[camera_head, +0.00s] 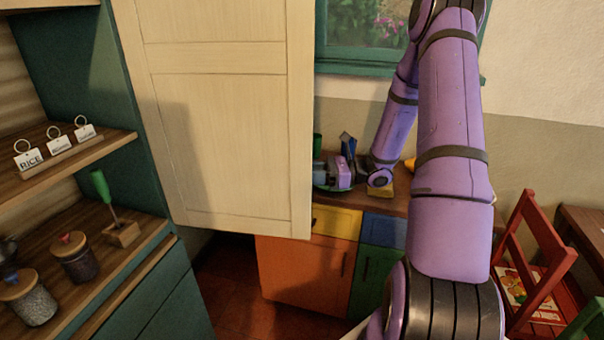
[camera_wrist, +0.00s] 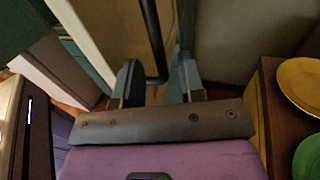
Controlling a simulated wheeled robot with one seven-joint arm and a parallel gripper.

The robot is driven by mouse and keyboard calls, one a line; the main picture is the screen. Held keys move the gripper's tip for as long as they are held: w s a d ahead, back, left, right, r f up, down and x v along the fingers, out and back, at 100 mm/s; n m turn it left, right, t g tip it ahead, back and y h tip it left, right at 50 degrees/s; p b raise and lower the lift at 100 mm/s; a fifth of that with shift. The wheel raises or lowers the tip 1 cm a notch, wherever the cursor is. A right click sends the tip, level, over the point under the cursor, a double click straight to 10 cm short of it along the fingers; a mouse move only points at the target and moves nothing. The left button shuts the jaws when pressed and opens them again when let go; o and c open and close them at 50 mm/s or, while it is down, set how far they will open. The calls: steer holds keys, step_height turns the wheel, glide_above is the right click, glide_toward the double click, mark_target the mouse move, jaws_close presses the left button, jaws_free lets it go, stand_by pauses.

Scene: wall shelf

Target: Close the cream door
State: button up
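The cream door (camera_head: 225,130) stands open in the head view, its left edge beside the teal cabinet (camera_head: 75,65) and its right edge out toward my arm. In the wrist view, the pale door panel (camera_wrist: 92,35) lies to the left. A dark bar handle (camera_wrist: 152,35) runs down from the top between the two fingers of my gripper (camera_wrist: 158,85). The fingers are apart, with gaps visible around the bar's lower end. I cannot tell whether either finger touches it. In the head view, my wrist is right of the door's edge, and the fingertips are not clearly visible.
Left of the door, open shelves (camera_head: 85,155) hold jars (camera_head: 75,257) and label tags (camera_head: 60,145). A low cabinet with an orange front (camera_head: 305,272) stands behind. A red chair (camera_head: 535,255) is at right. Yellow (camera_wrist: 300,80) and green (camera_wrist: 308,160) plates lie right of my gripper.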

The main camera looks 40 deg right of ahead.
mark_target(302, 173)
steer(key=shift+x, duration=1.55)
jaws_close()
